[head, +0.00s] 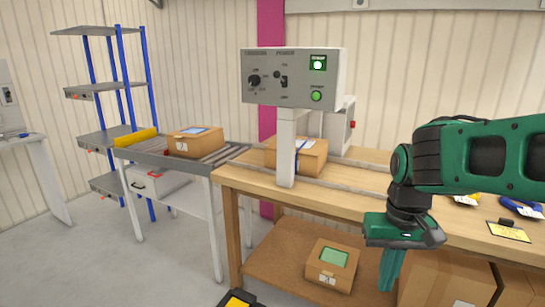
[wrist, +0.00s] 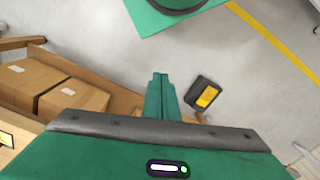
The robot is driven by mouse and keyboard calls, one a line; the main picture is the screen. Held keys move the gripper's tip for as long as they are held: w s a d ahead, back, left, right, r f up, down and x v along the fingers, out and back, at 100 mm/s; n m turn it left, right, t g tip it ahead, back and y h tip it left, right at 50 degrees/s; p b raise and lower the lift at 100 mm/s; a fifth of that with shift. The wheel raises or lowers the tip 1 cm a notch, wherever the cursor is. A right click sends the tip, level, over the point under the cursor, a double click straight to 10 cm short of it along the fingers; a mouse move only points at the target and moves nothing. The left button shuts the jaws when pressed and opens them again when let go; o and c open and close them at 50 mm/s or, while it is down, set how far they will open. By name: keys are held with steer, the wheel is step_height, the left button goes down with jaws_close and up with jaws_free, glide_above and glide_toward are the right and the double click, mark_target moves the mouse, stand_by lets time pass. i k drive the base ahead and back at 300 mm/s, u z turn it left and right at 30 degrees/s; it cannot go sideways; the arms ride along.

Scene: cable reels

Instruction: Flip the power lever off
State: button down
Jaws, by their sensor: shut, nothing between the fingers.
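The grey control panel (head: 264,97) stands on a white post at the left end of the wooden workbench. The small dark power lever (head: 284,82) is right of the black rotary knob (head: 254,81); its exact position is too small to tell. A green button or lamp (head: 316,96) and a green-framed square (head: 318,63) are at the panel's right. My gripper (head: 388,284) is shut and empty, pointing down in front of the bench, to the right of and below the panel. Its closed fingers (wrist: 159,82) show in the wrist view above the floor; the panel is out of that view.
The workbench (head: 345,184) carries a cardboard box (head: 310,158) behind the post and tools at the right. Boxes sit on its lower shelf (head: 265,257). A roller conveyor (head: 215,157) with a box (head: 195,142) adjoins at the left. A black-and-yellow object (wrist: 203,95) lies on the floor.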

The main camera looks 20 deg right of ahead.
mark_target(277, 74)
steer(key=u, duration=0.95)
steer(key=k, duration=1.45)
steer(key=z, duration=1.25)
steer(key=i, duration=1.05)
steer(key=u, duration=0.05)
